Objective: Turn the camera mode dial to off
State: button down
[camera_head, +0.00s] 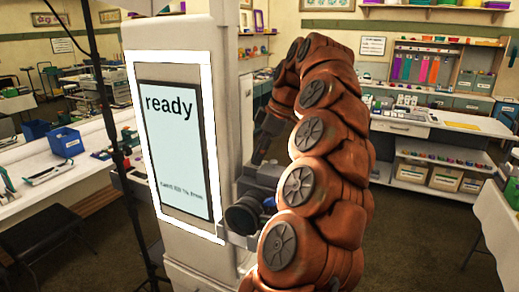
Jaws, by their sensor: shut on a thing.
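The dark camera (265,172) sits on a small support at the right side of the white booth, its round lens (243,216) toward me. My orange arm arches up and over from the bottom right. My gripper (257,160) points down at the top of the camera, with its fingertips touching there. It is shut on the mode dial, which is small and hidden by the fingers. The dial's setting cannot be read. My arm covers the right part of the camera.
The white booth (190,262) stands close on the left, with a lit screen (178,150) reading "ready". A thin dark stand (108,110) rises left of it. Tables with blue bins (66,142) are further left. A counter (440,118) and shelves stand at the back right.

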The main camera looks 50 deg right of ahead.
jog(key=shift+n, duration=0.4)
jog(key=c, duration=0.9)
grip_release()
jog(key=shift+c, duration=0.2)
